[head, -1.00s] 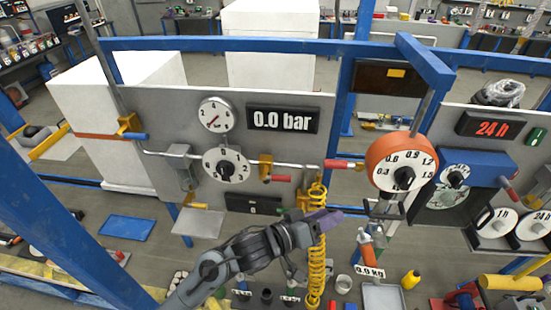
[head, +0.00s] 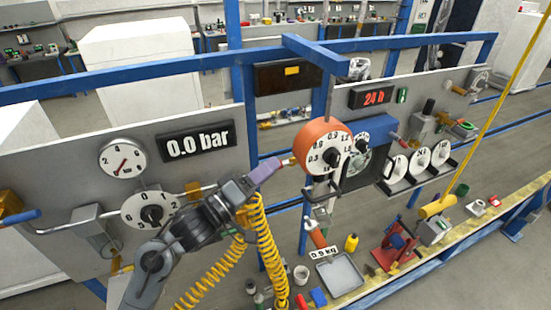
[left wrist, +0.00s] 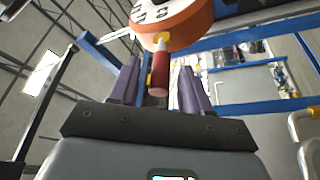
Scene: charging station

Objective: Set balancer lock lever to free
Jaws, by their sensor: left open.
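The balancer (head: 320,143) is an orange round housing with a white numbered dial and a black knob, hung from the blue frame. Its lock lever (head: 288,161) sticks out to the left, with a red grip and a yellow base. My left gripper (head: 272,168), with purple fingers, is at the lever's outer end. In the left wrist view the lever's red grip (left wrist: 160,75) appears between the two open fingers (left wrist: 160,88), pointing toward the palm, below the orange housing (left wrist: 175,18). Gaps show on both sides of the grip. My right gripper is not in view.
A grey panel with a pressure gauge (head: 123,158) and 0.0 bar display (head: 195,145) stands left. A yellow coiled hose (head: 268,255) hangs below my left gripper. A hook with an orange-handled tool hangs under the balancer. A grey tray (head: 340,272) sits below.

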